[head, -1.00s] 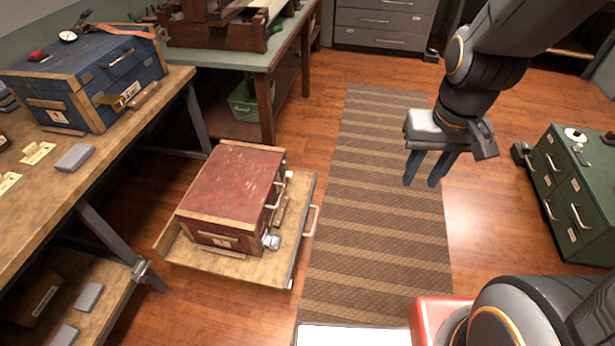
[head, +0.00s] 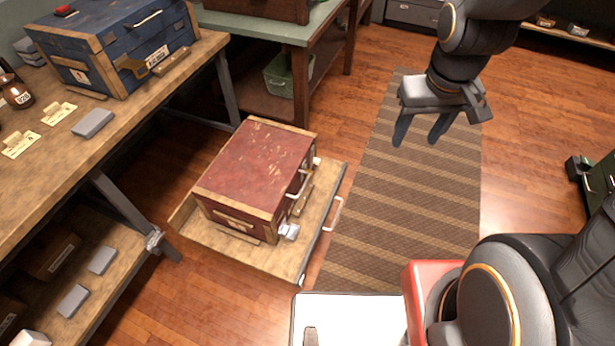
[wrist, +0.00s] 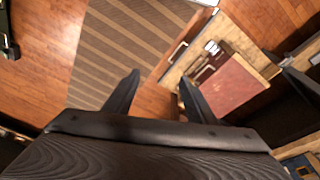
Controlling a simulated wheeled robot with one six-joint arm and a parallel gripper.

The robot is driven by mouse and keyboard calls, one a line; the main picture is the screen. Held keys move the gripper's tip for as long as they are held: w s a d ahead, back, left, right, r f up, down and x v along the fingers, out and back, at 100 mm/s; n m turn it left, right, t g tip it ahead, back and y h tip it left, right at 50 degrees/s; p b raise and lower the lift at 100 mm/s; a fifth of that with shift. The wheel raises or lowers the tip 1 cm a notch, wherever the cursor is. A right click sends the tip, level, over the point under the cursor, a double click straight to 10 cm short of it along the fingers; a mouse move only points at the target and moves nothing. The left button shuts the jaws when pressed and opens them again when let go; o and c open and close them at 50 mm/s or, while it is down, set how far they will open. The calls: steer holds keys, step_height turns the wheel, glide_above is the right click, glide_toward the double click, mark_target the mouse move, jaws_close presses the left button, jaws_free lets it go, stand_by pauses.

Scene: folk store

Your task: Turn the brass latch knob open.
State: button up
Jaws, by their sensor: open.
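A blue chest (head: 115,45) with wooden edging stands on the workbench at the upper left. A brass-coloured latch piece (head: 132,67) is on its front. The red chest also shows in the wrist view (wrist: 228,88). My gripper (head: 416,142) is open and empty, in the air over the striped rug, right of the red chest and apart from both chests.
The workbench (head: 140,110) with tags and a grey block (head: 93,123) runs along the left. A green-topped table (head: 300,30) stands at the back, with a green bin (head: 288,75) below. The striped rug (head: 410,220) is clear. A green cabinet (head: 597,185) is at the right edge.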

steer(key=w+a+f+n+t+y+b, duration=0.1)
steer(key=w+f+n+t+y+b, duration=0.3)
steer(key=w+f+b, duration=0.95)
steer(key=w+a+f+n+t+b, duration=0.1)
steer(key=w+f+n+t+b, duration=0.1)
steer(key=w+f+n+b, duration=0.85)
steer(key=w+a+f+n+g+y+b, duration=0.15)
steer(key=a+f+y+b, duration=0.25)
steer(key=f+b, duration=0.55)
steer(key=a+f+n+y+b, duration=0.3)
steer(key=a+f+y+b, duration=0.15)
steer(key=f+b, duration=0.5)
steer(key=w+a+f+n+g+y+b, duration=0.1)
steer(key=a+f+n+y+b, duration=0.3)
steer(key=f+b, duration=0.55)
steer(key=w+a+f+m+b, duration=0.1)
steer(key=w+a, duration=0.1)
steer(key=a, duration=0.4)
steer(key=shift+m+t, duration=0.3)
steer(key=shift+t, duration=0.15)
steer(key=shift+w+y, duration=0.1)
steer(key=shift+y, duration=0.15)
steer(key=c, duration=1)
steer(key=shift+c, duration=0.2)
